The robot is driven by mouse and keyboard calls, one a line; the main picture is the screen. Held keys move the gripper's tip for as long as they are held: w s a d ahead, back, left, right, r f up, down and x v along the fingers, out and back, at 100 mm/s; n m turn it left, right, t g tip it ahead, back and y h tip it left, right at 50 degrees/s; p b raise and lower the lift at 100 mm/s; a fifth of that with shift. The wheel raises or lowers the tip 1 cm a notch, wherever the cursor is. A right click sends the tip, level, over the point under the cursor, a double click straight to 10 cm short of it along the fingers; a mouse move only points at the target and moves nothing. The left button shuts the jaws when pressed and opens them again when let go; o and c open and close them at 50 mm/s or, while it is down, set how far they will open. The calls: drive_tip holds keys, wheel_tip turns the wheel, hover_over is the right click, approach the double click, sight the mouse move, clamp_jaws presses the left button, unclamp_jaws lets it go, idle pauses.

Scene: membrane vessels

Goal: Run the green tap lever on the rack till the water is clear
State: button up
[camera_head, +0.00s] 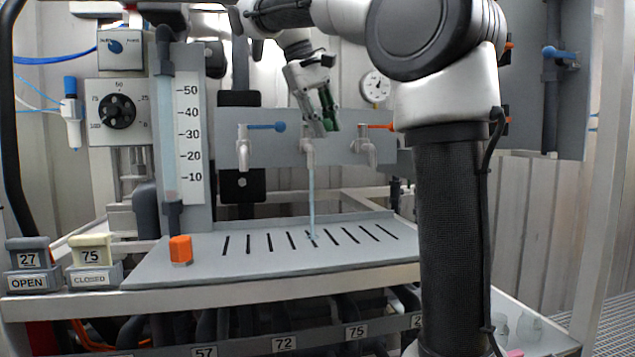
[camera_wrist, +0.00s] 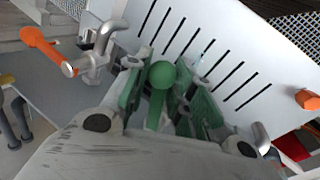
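The rack's middle tap (camera_head: 308,148) has a thin, pale stream of water (camera_head: 312,200) running from its spout onto the slotted tray. My gripper (camera_head: 326,115) is at this tap, pointing down, and hides most of its lever in the head view. In the wrist view the green tap lever (camera_wrist: 161,75), with its round knob, lies between the two fingers of my gripper (camera_wrist: 158,88).
A tap with a blue lever (camera_head: 267,126) is to the left. One with an orange lever (camera_head: 379,126) is to the right, its lever large in the wrist view (camera_wrist: 45,48). The slotted tray (camera_head: 200,262) below carries an orange cap (camera_head: 181,250) at its left.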

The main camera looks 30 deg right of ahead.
drive_tip(key=w+n, duration=0.1)
drive_tip(key=w+n+t, duration=0.1)
drive_tip(key=w+n, duration=0.1)
drive_tip(key=shift+w+d+n+t, duration=0.1)
drive_tip(key=shift+d+n+t, duration=0.2)
drive_tip(key=shift+d, duration=0.1)
clamp_jaws()
drive_tip(key=w+d+n+t+y, duration=0.1)
drive_tip(key=n, duration=0.2)
drive_tip(key=d+n+t, duration=0.1)
drive_tip(key=n, duration=0.3)
drive_tip(key=w+d+n+y, duration=0.1)
drive_tip(key=d+n, duration=0.1)
drive_tip(key=n, duration=0.1)
drive_tip(key=shift+w+n+t+y, duration=0.3)
drive_tip(key=shift+w+n+t, duration=0.05)
drive_tip(key=shift+n+t, duration=0.05)
drive_tip(key=o, duration=0.8)
unclamp_jaws()
drive_tip(key=shift+d, duration=0.2)
drive_tip(key=shift+c, duration=0.2)
drive_tip(key=shift+a+f, duration=0.1)
